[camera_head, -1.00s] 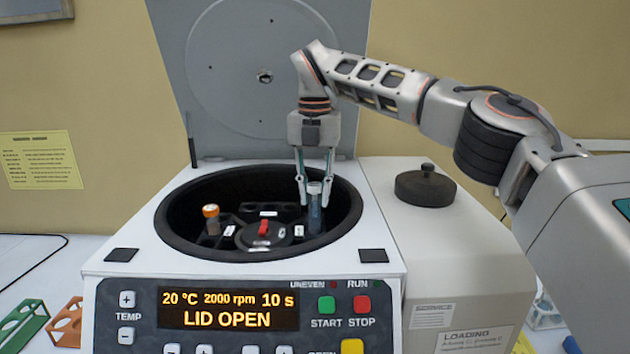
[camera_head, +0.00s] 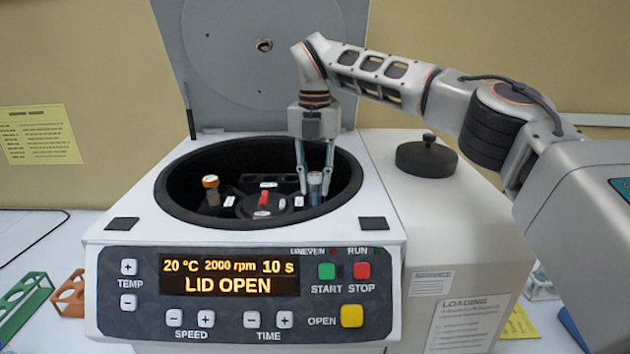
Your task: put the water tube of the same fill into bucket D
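A tube with a grey-blue top (camera_head: 315,179) stands roughly upright at the right side of the centrifuge rotor (camera_head: 263,205). My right gripper (camera_head: 314,190) points down with one finger on each side of this tube and is shut on it. The tube's lower part is down in the bowl, and its bottom end is hard to make out. Another tube with an orange cap (camera_head: 210,182) sits at the left of the rotor. White labels lie on the rotor, but their letters are too small to read, so I cannot tell which bucket is D. My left gripper is not in view.
The centrifuge lid (camera_head: 235,60) is raised behind the bowl, and the display (camera_head: 229,277) reads LID OPEN. A black knobbed disc (camera_head: 426,158) rests on the housing at right. Green (camera_head: 24,303) and orange (camera_head: 68,296) racks stand at lower left.

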